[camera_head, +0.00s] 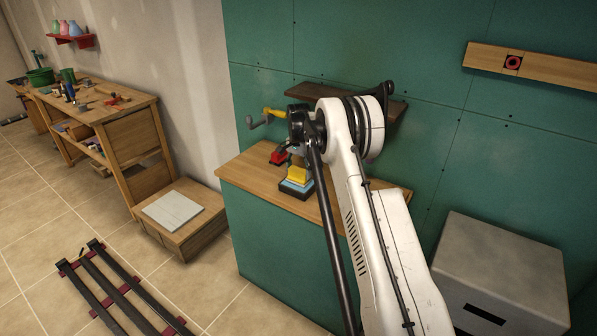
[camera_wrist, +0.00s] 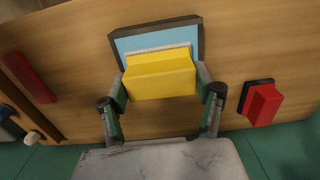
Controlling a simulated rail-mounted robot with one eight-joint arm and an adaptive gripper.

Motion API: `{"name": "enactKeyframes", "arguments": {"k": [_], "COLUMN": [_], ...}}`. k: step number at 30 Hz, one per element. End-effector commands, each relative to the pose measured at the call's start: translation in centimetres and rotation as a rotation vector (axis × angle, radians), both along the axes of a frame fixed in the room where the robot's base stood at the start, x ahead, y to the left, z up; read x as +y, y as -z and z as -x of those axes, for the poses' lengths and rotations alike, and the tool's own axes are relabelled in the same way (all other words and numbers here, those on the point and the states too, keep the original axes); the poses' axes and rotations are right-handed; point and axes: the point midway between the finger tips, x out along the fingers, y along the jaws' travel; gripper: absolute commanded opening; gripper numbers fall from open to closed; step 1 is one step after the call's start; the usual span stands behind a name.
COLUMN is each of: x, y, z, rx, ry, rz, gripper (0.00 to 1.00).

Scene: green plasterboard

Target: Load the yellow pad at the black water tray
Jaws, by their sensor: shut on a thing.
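The yellow pad (camera_wrist: 160,80) is a block with a pale layer along its far side. In the wrist view it sits between the two fingers of my gripper (camera_wrist: 161,90), which is shut on it. The black water tray (camera_wrist: 201,42), with light blue inside (camera_wrist: 140,38), lies just beyond and under the pad. In the head view the yellow pad (camera_head: 298,174) is over the tray (camera_head: 291,193) on the wooden worktop. Whether the pad touches the blue surface I cannot tell. My arm partly hides the gripper in the head view.
A red block on a black base (camera_wrist: 264,104) stands right of the tray in the wrist view. Another red item (camera_wrist: 27,77) lies left. A dark shelf (camera_head: 308,95) with a yellow-handled tool (camera_head: 274,112) is on the green wall. The worktop (camera_head: 243,171) is bare at its left end.

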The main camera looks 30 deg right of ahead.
Motion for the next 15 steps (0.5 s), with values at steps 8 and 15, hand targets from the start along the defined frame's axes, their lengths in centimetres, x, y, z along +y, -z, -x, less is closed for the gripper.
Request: {"name": "enactKeyframes", "arguments": {"k": [8,15], "x": [0.00,0.00], "y": [0.33,0.58], "z": [0.00,0.00], "rx": [0.000,0.000], "ry": [0.000,0.000], "rz": [0.000,0.000], "gripper": [0.43,0.43]}}
